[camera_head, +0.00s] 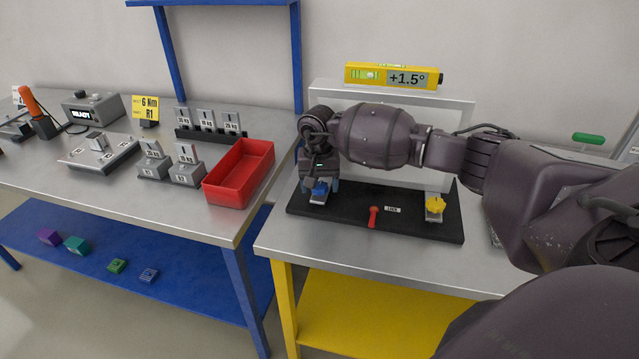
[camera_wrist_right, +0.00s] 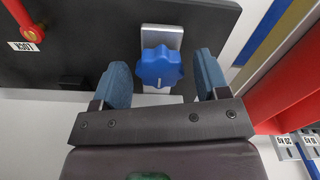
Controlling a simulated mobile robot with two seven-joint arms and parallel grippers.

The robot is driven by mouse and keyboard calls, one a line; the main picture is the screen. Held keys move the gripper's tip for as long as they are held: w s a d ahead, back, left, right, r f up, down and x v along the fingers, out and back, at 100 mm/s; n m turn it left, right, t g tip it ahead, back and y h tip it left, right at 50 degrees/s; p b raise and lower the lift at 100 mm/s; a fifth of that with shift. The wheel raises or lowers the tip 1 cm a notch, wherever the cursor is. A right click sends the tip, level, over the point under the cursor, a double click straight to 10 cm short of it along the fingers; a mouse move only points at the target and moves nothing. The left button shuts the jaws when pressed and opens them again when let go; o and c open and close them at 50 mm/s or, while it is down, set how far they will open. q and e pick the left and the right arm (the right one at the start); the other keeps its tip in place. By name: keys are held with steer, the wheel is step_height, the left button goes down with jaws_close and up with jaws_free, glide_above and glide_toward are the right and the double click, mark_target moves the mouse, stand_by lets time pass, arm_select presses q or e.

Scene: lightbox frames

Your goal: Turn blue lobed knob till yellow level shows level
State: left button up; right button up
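The blue lobed knob (camera_wrist_right: 160,66) sits on a grey metal block on the black base plate. It also shows in the head view (camera_head: 319,188), just below my right gripper (camera_head: 319,187). In the right wrist view my right gripper (camera_wrist_right: 162,82) is open, with one blue-padded finger on each side of the knob. Gaps show between the pads and the knob. The yellow level (camera_head: 393,77) rests on top of the white panel (camera_head: 465,112), and its display reads +1.5°. My left gripper is not in view.
A yellow lobed knob (camera_head: 435,205) stands at the right of the base plate (camera_head: 340,217). A red lever (camera_head: 373,216) beside a LOCK label is between the knobs. A red bin (camera_head: 239,172) and metal blocks stand on the left table. My right arm covers much of the panel.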

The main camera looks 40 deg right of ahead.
steer(key=c, duration=0.8)
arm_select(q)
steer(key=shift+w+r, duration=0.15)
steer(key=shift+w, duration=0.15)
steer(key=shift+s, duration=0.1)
arm_select(e)
steer(key=shift+m, duration=0.4)
